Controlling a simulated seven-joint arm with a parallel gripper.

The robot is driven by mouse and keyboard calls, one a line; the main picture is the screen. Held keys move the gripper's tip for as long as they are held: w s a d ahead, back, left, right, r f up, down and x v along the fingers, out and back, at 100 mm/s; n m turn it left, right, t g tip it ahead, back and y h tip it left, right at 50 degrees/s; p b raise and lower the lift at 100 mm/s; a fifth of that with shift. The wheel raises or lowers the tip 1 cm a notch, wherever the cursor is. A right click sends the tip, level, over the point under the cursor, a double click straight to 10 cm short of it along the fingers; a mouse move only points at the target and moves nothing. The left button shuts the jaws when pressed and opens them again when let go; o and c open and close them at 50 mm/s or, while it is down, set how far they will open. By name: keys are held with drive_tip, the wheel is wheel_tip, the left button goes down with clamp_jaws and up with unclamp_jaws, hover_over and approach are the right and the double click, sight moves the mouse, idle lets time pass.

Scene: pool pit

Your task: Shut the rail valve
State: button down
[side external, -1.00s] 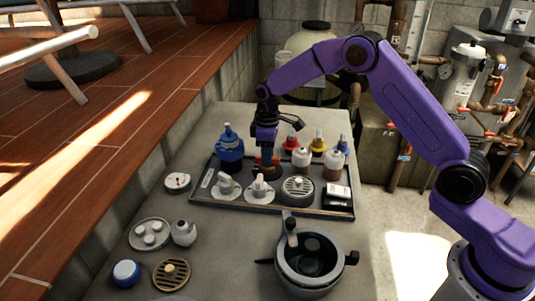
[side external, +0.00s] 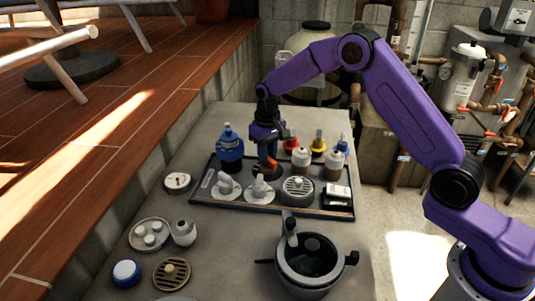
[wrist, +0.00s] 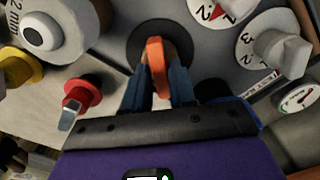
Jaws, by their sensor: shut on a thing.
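An orange valve handle (side external: 268,167) stands on a dark round base near the back of the grey tray. In the wrist view the orange handle (wrist: 155,55) rises between my two blue fingers, with the dark base (wrist: 160,38) around its foot. My gripper (side external: 266,160) points down over it and is shut on the handle. The fingers hide part of the handle's sides. I take this to be the rail valve; no label on it can be read.
A blue bottle (side external: 230,150) stands close left of my gripper. Red (side external: 291,142), yellow (side external: 318,145) and white-capped fittings stand to its right. Two white numbered knobs (side external: 227,188) (side external: 260,190) and a round vented cap (side external: 297,190) are in front. A grey pot (side external: 308,268) stands nearer.

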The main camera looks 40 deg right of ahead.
drive_tip(key=m, duration=0.5)
drive_tip(key=shift+m, duration=2.6)
drive_tip(key=c, duration=1.1)
unclamp_jaws()
wheel_tip(320, 180, up, 18)
drive_tip(key=shift+f, duration=0.25)
